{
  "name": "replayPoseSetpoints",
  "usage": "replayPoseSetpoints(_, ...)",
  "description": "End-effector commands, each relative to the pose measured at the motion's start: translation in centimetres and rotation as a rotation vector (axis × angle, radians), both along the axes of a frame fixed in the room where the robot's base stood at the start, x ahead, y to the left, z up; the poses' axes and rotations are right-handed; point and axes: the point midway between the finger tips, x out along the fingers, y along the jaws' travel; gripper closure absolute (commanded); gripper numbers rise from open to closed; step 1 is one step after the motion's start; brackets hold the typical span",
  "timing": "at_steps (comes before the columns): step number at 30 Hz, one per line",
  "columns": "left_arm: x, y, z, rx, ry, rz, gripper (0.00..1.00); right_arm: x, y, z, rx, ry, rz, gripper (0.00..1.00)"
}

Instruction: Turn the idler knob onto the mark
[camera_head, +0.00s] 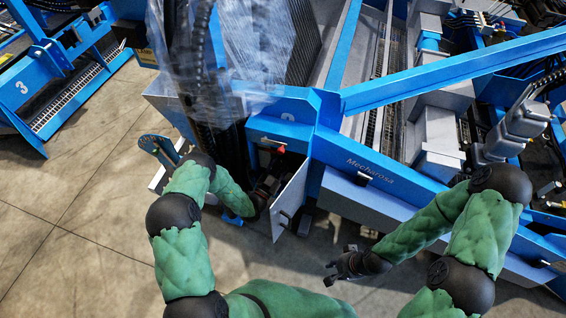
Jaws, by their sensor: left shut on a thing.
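My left gripper (266,186) is at the blue machine's front, inside the opening beside a grey door panel (290,203). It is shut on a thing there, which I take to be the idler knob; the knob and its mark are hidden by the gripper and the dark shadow. My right gripper (332,272) hangs over the floor in front of the machine. Its fingers look apart and empty.
The blue machine frame (325,150) fills the middle and right. A small red part (281,150) sits above my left gripper. Clear plastic sheeting (245,45) hangs at the top. Another blue unit (75,60) stands far left. The concrete floor (80,220) is clear on the left.

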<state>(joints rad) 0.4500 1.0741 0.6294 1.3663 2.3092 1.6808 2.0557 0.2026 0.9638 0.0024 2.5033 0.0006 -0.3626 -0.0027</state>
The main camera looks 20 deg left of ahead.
Motion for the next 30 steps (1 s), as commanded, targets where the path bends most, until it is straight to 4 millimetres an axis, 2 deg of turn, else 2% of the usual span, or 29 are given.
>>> replayPoseSetpoints(12,0.24,0.32,0.27,-0.167,-0.003,0.007,0.88,0.00,0.00,-0.36,0.000,0.000,0.000,0.70)
replayPoseSetpoints(28,0.27,0.46,0.25,-0.185,-0.002,0.010,0.88,0.01,0.00,-0.38,0.000,0.000,0.000,0.70)
replayPoseSetpoints(29,0.27,0.47,0.26,-0.185,-0.002,0.010,0.47,0.01,0.00,-0.38,0.000,0.000,0.000,0.70)
replayPoseSetpoints(30,0.27,0.45,0.24,-0.185,0.000,0.010,0.36,0.00,0.00,-0.38,0.000,0.000,0.000,0.70)
